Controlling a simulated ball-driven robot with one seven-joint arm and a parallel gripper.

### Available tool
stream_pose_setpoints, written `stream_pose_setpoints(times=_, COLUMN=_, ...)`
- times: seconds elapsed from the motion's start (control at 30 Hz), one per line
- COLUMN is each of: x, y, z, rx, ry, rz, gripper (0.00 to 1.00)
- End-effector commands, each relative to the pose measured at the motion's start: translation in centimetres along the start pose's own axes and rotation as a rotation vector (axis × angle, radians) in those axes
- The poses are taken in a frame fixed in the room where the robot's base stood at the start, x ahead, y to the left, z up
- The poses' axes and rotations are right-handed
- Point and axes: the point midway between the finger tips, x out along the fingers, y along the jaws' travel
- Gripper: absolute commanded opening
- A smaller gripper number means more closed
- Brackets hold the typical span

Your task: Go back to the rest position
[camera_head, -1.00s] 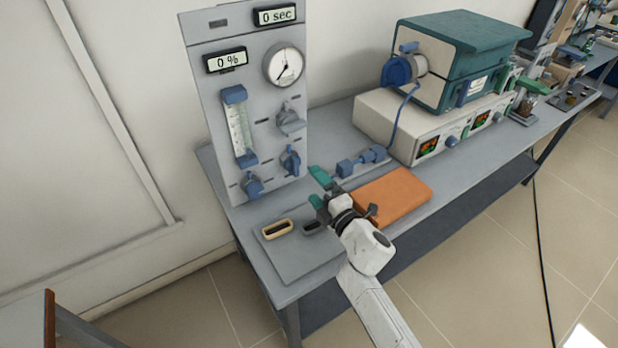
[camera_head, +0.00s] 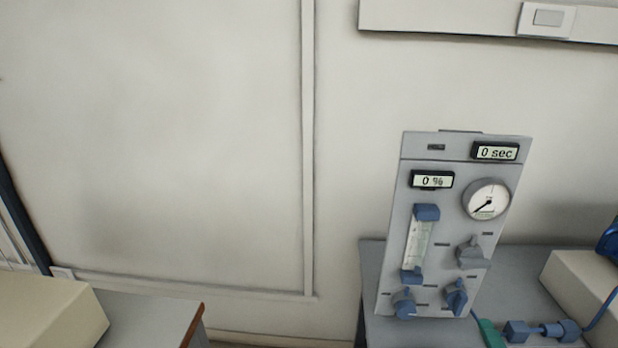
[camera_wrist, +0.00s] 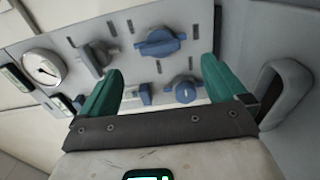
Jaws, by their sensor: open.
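My gripper (camera_wrist: 160,92) shows in the wrist view with its two green fingers spread and nothing between them. It faces the grey control panel (camera_wrist: 135,35) with its blue knobs (camera_wrist: 162,42) and round gauge (camera_wrist: 43,66). How far the fingers are from the panel I cannot tell. In the head view the same panel (camera_head: 453,145) stands upright at the right, with displays reading 0 % and 0 sec. Only a green fingertip (camera_head: 489,335) of my gripper shows there, at the bottom edge in front of the panel's lower right.
The panel stands on a grey bench (camera_head: 372,285). Blue fittings (camera_head: 542,331) with a hose lie to its right. A beige box (camera_head: 575,285) is at the right edge. Another bench (camera_head: 150,315) with a beige box (camera_head: 45,310) is at the left, with a gap between.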

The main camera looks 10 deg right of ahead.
Motion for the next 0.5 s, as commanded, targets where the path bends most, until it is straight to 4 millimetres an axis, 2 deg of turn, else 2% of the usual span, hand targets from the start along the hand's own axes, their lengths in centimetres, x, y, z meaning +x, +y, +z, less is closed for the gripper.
stream_pose_setpoints(times=0.17, x=-0.5, y=1.0, z=0.8, rx=0.144, ry=-0.100, rz=-0.032, gripper=0.98)
stream_pose_setpoints(times=0.3, x=-1.8, y=1.3, z=1.4, rx=0.386, ry=-0.236, rz=-0.109, gripper=0.98)
stream_pose_setpoints(times=0.37, x=-2.6, y=1.0, z=1.3, rx=0.498, ry=-0.291, rz=-0.157, gripper=0.98)
stream_pose_setpoints(times=0.5, x=-5.0, y=-0.2, z=-0.3, rx=0.746, ry=-0.398, rz=-0.298, gripper=0.98)
